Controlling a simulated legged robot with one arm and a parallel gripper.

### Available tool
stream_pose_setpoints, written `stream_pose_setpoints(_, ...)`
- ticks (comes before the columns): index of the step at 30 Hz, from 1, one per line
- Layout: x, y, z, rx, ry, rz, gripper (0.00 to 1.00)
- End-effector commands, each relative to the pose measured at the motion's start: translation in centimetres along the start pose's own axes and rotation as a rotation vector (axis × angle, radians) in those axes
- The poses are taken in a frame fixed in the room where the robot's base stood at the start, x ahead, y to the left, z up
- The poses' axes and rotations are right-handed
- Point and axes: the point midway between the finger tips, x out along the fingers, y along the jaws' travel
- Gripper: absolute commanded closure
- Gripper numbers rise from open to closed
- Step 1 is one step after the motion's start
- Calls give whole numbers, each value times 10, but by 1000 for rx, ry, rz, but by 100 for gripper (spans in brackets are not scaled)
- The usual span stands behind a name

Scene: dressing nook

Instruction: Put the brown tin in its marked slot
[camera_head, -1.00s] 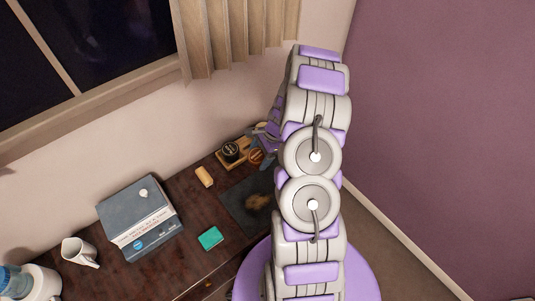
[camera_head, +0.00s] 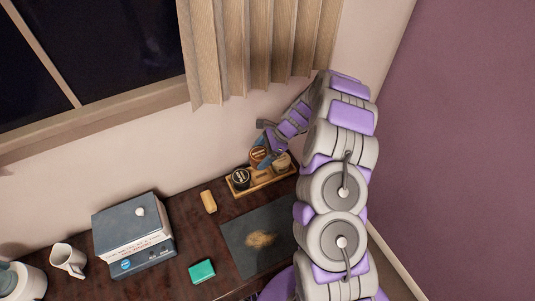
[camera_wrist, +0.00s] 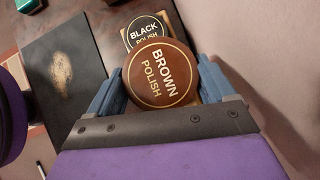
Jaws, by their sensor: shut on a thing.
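The brown tin (camera_head: 258,154) is round with a brown lid. My gripper (camera_wrist: 160,85) is shut on it, with one blue finger on each side. In the wrist view the lid (camera_wrist: 158,70) reads "BROWN POLISH" and faces the camera. In the head view the tin shows at the back edge of a wooden tray (camera_head: 262,187); I cannot tell its height above it. A black tin (camera_head: 241,179) sits at the tray's left end and a pale tin (camera_head: 283,160) at its right end. The middle of the tray between them is partly visible; no slot marking is readable.
A tan bar (camera_head: 208,201) lies left of the tray. A dark mat (camera_head: 240,232) with a brown smudge lies in front. A teal block (camera_head: 202,271), a stack of books (camera_head: 133,238) and a white mug (camera_head: 68,260) stand further left. Wall and curtain are close behind.

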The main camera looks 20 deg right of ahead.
Motion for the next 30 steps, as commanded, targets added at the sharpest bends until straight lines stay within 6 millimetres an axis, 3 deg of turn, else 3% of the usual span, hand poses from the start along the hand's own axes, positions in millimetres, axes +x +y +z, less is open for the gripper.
stream_pose_setpoints(16, 0, 0, 3, -3, 2, 3, 58)
stream_pose_setpoints(30, 31, 0, -25, -1, -2, 2, 58)
